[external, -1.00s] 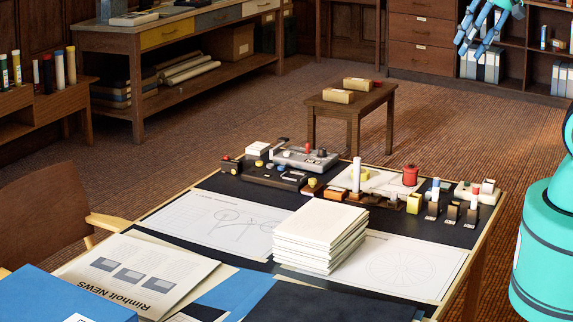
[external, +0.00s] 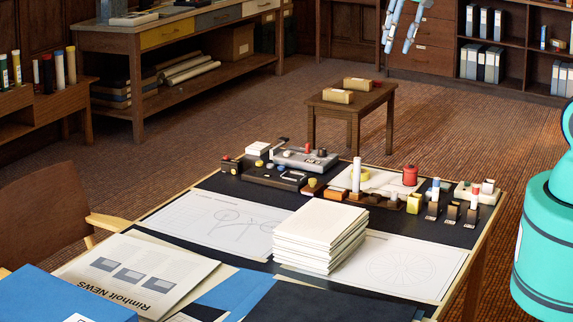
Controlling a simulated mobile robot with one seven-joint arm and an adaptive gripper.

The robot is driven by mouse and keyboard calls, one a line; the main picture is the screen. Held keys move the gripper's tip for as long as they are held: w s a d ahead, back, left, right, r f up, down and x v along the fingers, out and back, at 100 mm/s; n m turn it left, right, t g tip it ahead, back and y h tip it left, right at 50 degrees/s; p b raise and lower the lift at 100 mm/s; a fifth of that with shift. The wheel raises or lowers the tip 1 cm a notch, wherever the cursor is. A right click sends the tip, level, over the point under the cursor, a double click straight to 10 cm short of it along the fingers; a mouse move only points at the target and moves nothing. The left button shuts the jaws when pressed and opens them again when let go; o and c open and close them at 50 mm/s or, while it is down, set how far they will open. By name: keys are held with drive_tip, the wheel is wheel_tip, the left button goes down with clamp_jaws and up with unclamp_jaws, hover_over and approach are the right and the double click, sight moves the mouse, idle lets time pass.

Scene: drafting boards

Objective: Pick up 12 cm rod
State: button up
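A white upright rod (external: 357,176) stands among small parts at the back of the drafting table, in front of a pale board. It is the tallest rod-like thing there, but I cannot read its length. Shorter small pegs stand to its right, and one has a blue part (external: 435,188). My gripper (external: 398,48) is at the top edge of the external view, high above the table and well apart from the rod. Its two light-blue fingers point down with a gap between them, and nothing shows in the gap. The rest of it is cut off by the frame.
A stack of white paper (external: 320,238) stands in front of the rod. A red knobbed part (external: 410,174) and a grey device (external: 303,159) flank it. A small wooden stool (external: 352,108) with two boxes stands behind the table.

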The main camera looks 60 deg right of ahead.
drive_tip(key=w+d+f, duration=0.5)
drive_tip(key=w+f, duration=0.1)
drive_tip(key=w, duration=0.1)
drive_tip(key=g+p, duration=0.3)
hover_over(358, 163)
drive_tip(key=shift+y, duration=0.3)
drive_tip(key=f, duration=2.6)
drive_tip(key=shift+w+d+f, duration=0.1)
drive_tip(key=shift+w+d, duration=0.15)
drive_tip(key=shift+d+f, duration=0.2)
drive_tip(key=shift+f, duration=0.25)
drive_tip(key=shift+f+b, duration=0.45)
drive_tip(key=shift+f, duration=3.85)
drive_tip(key=shift+f, duration=0.1)
